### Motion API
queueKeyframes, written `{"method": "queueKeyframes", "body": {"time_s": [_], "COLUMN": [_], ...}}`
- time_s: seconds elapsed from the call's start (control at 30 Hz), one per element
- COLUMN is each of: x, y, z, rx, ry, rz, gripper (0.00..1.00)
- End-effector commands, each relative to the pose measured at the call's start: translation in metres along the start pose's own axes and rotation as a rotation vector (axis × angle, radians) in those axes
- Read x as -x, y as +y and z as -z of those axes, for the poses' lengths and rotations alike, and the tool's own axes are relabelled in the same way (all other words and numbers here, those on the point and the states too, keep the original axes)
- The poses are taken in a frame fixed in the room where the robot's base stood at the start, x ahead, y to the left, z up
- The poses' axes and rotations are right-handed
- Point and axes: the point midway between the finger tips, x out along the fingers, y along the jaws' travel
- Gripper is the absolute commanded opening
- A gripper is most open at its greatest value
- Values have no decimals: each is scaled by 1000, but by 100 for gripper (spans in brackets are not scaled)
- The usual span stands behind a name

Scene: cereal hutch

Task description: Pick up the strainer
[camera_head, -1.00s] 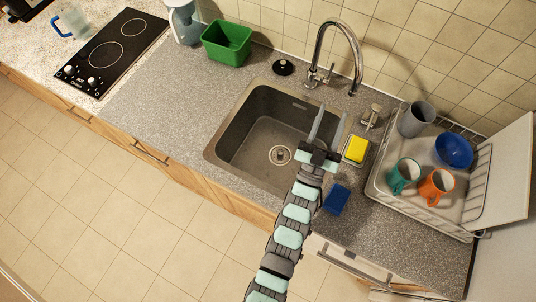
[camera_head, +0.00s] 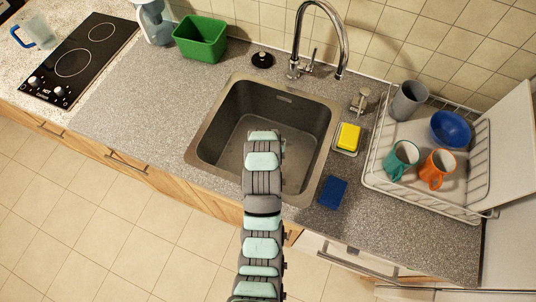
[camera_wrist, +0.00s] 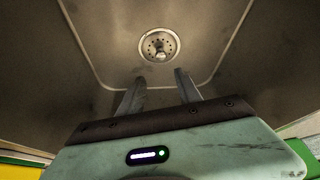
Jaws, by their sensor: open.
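The strainer (camera_wrist: 158,45) is a round metal piece with holes and a small centre knob. It sits in the drain on the floor of the sink (camera_wrist: 90,30). My gripper (camera_wrist: 159,78) is open and empty, its two fingers pointing toward the strainer with a gap between them. In the wrist view the strainer lies beyond the fingertips, roughly centred between them, and I see no contact. In the head view the sink (camera_head: 215,125) shows, but my arm hides both the strainer and my gripper.
The faucet (camera_head: 297,45) arches behind the sink. A yellow sponge (camera_head: 348,136), a blue sponge (camera_head: 333,192) and a dish rack (camera_head: 377,165) with mugs and a bowl stand right. A black round stopper (camera_head: 262,59) and green bin (camera_head: 201,38) stand behind. The sink walls surround my gripper.

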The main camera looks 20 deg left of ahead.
Motion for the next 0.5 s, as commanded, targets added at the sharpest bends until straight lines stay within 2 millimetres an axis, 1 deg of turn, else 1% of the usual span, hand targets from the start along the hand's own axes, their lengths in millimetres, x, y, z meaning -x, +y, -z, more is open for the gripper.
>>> {"method": "queueKeyframes", "body": {"time_s": [0.1, 0.27, 0.5], "x": [0, -10, -41], "y": [-2, -3, -3], "z": [-8, -9, -9], "rx": [5, 5, 5], "ry": [-44, -49, -46], "rz": [-4, -4, -3], "gripper": [41, 41, 41]}}
